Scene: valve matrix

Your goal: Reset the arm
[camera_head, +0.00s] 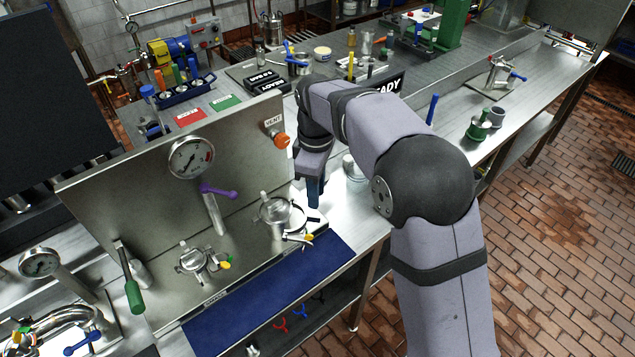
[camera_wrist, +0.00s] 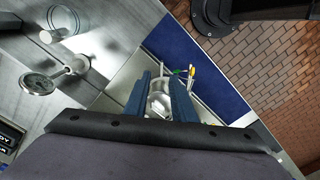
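My gripper (camera_head: 315,193) has blue fingers pointing down, at the right end of the upright steel panel (camera_head: 120,190). In the wrist view my gripper (camera_wrist: 160,84) has its two fingers apart, with a metal fitting (camera_wrist: 160,103) seen between them. I see no clear contact, and the fitting appears to lie below the fingers. In the head view the metal fitting with a round clamp (camera_head: 277,212) stands just left of and below the fingers. My arm reaches in from the lower right and hides part of the bench behind it.
A pressure gauge (camera_head: 190,158), a purple-handled valve (camera_head: 218,192) and an orange vent knob (camera_head: 282,141) are at the panel. A green-handled valve (camera_head: 134,294) and another clamp fitting (camera_head: 193,262) stand left. A blue mat (camera_head: 270,290) lies along the front edge.

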